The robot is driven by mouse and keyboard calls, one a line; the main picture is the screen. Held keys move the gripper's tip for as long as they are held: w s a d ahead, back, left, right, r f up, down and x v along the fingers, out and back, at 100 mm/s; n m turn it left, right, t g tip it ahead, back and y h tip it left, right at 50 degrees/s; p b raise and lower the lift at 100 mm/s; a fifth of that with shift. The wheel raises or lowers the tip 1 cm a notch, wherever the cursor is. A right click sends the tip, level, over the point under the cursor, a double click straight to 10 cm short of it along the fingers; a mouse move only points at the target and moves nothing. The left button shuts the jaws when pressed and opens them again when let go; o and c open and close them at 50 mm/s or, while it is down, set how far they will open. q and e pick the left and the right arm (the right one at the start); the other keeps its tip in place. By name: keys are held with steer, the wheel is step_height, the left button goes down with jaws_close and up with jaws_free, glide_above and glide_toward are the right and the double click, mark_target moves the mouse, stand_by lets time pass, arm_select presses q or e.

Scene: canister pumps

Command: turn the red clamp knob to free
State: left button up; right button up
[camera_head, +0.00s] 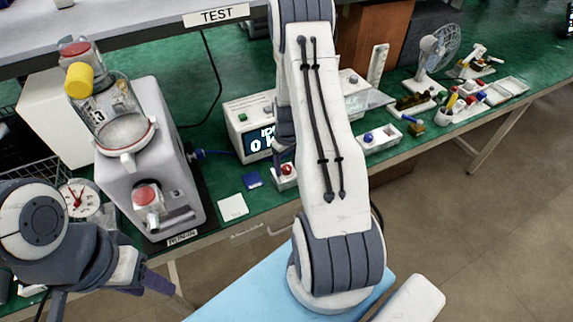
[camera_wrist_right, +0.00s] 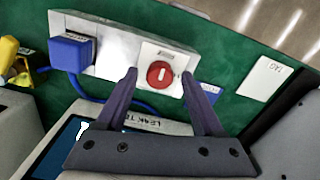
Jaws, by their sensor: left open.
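A round red knob (camera_wrist_right: 160,74) with a white bar sits on a white plate with a small illegible label. It also shows in the head view (camera_head: 287,169), low on the bench front. In the wrist view, my right gripper (camera_wrist_right: 160,72) is open, its two dark fingertips on either side of the knob with visible gaps; I cannot tell the depth between them. In the head view my right arm hides most of this gripper. My left gripper (camera_head: 152,284) is open and empty at lower left, in front of the bench, away from the knob.
A grey pump (camera_head: 165,130) with a clear canister, yellow knob (camera_head: 79,80) and red-capped front fitting (camera_head: 147,195) stands at left. A display box (camera_head: 250,128) is behind the knob. A blue plug (camera_wrist_right: 72,52) is beside it. The bench's right holds a fan (camera_head: 438,50) and small parts.

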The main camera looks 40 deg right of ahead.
mark_target(286, 167)
step_height(286, 167, up, 10)
steer(key=b, duration=0.1)
steer(key=shift+r, duration=0.2)
stand_by(0.3)
stand_by(0.4)
